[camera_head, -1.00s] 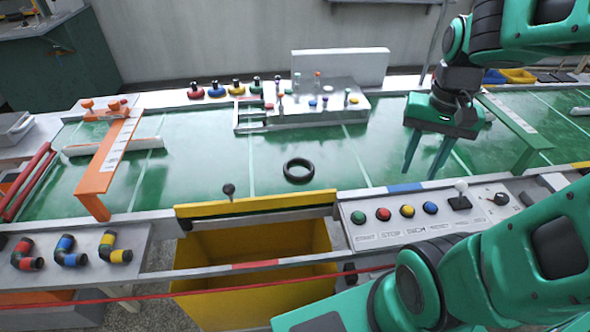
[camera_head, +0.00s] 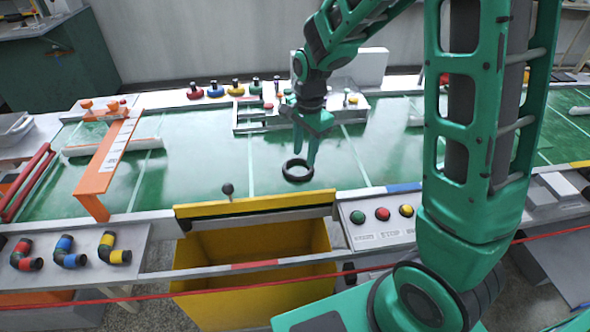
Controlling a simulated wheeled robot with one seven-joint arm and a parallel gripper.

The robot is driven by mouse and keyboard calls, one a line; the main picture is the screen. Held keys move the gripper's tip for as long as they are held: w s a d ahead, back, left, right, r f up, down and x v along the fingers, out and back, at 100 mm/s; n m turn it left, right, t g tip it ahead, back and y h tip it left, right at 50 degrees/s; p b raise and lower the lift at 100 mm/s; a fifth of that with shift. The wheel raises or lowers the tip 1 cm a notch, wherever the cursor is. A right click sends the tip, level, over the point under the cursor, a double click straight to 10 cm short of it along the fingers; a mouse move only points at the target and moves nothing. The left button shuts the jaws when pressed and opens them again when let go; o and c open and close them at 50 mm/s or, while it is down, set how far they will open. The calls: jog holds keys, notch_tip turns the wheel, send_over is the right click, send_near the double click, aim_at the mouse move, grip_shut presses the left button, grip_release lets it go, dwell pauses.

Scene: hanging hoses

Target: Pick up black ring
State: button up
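The black ring (camera_head: 287,175) lies flat on the green table surface (camera_head: 205,165), near the middle of the table and behind the yellow bin. My gripper (camera_head: 304,158) points down at the ring, with its green fingers apart. The fingertips overlap the ring's far and right part in the picture. One finger seems to reach into or over the ring's opening. I cannot tell whether either finger touches it. The ring's right far edge is partly hidden by the fingers.
An orange gate (camera_head: 112,160) stands at left. A grey rack (camera_head: 262,120) is behind my gripper. Colored buttons (camera_head: 383,214) are at front right.

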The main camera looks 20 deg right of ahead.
aim_at(305, 174)
notch_tip(305, 174, down, 3)
jog(key=shift+r, duration=0.15)
jog(key=f, duration=0.3)
jog(key=shift+d+f, duration=0.3)
jog(key=shift+f, duration=0.1)
jog(key=shift+w+f, duration=0.1)
jog(key=shift+f, duration=0.65)
grip_shut()
